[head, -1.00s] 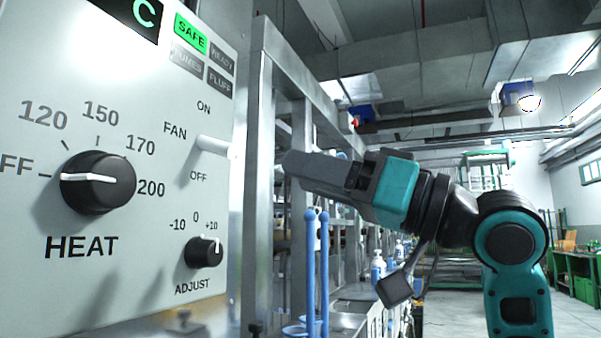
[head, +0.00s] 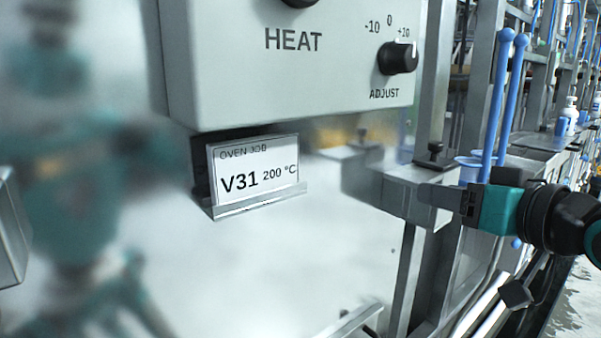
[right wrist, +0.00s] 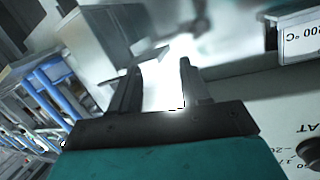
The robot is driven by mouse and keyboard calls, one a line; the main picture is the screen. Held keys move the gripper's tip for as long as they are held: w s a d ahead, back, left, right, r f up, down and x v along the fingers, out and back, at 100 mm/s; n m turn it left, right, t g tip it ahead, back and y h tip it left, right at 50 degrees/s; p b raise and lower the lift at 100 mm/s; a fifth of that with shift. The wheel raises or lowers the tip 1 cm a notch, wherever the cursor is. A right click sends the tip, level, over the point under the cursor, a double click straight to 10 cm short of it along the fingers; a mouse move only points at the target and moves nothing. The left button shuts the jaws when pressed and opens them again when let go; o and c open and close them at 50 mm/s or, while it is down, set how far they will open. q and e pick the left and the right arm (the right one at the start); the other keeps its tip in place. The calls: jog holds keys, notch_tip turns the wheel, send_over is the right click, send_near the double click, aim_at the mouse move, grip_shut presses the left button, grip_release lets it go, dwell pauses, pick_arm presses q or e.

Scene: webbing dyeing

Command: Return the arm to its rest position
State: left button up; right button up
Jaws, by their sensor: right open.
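My right gripper (head: 428,197) is in the right part of the head view, below the control panel (head: 290,85) and in front of the metal frame. It is open, and nothing shows between its fingers. In the right wrist view its two dark fingers (right wrist: 160,75) stand apart with a bright blurred surface beyond them. My right arm comes in from the right edge. My left gripper is not in view.
The panel carries a HEAT knob (head: 300,3), cut off at the top, and an ADJUST knob (head: 397,57). A card (head: 253,172) reading "V31 200 °C" sits in a holder below. Blue rods (head: 497,105) stand close behind my right gripper.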

jog(key=s+f+g+h, duration=0.2)
jog(key=s+f, duration=0.2)
jog(key=f, duration=0.6)
jog(key=s+f+g+h, duration=0.1)
jog(key=s+f+g, duration=0.25)
jog(key=f, duration=0.55)
jog(key=s+f+g+h, duration=0.2)
jog(key=s+f, duration=0.3)
jog(key=f, duration=0.5)
jog(key=s+f+g+h, duration=0.1)
jog(key=s+f+g, duration=0.1)
jog(key=s+f, duration=0.3)
jog(key=s+f+g, duration=0.1)
jog(key=s+f, duration=0.1)
jog(key=s, duration=0.5)
pick_arm(q)
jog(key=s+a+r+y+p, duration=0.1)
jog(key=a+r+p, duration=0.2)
jog(key=p, duration=0.6)
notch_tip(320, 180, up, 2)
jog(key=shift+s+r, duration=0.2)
pick_arm(e)
jog(key=w+a+t+y, duration=0.1)
jog(key=w+a+t, duration=0.1)
jog(key=w+t, duration=0.5)
jog(key=shift+w+a, duration=0.25)
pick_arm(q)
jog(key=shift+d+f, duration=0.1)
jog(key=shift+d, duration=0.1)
